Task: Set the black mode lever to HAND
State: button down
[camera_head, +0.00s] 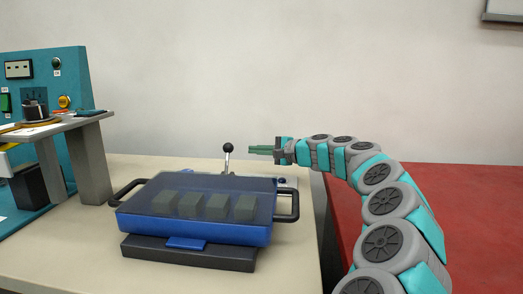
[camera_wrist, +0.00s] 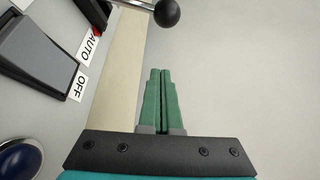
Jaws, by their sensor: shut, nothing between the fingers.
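The black mode lever (camera_head: 228,149) has a round black knob on a thin metal stem and stands behind the blue case. In the wrist view its knob (camera_wrist: 167,13) is at the top, slightly beyond and right of the fingertips.
A teal machine panel (camera_head: 60,75) and a grey stand (camera_head: 90,165) are at left. A blue button (camera_wrist: 22,160) is at the wrist view's lower left. A red surface lies right.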

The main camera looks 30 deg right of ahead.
aim_at(227, 159)
jog(key=x, duration=0.5)
jog(key=shift+a, duration=0.15)
jog(key=shift+s+a+r, duration=0.35)
jog(key=shift+s+a, duration=0.1)
jog(key=shift+s, duration=0.15)
jog(key=shift+s+a+r+b, duration=0.35)
jog(key=shift+s+a, duration=0.4)
jog(key=shift+a+b, duration=0.1)
jog(key=shift+b, duration=0.2)
jog(key=shift+s+r+n+b, duration=0.1)
jog(key=shift+s+n+b, duration=0.05)
jog(key=shift+n+b, duration=0.15)
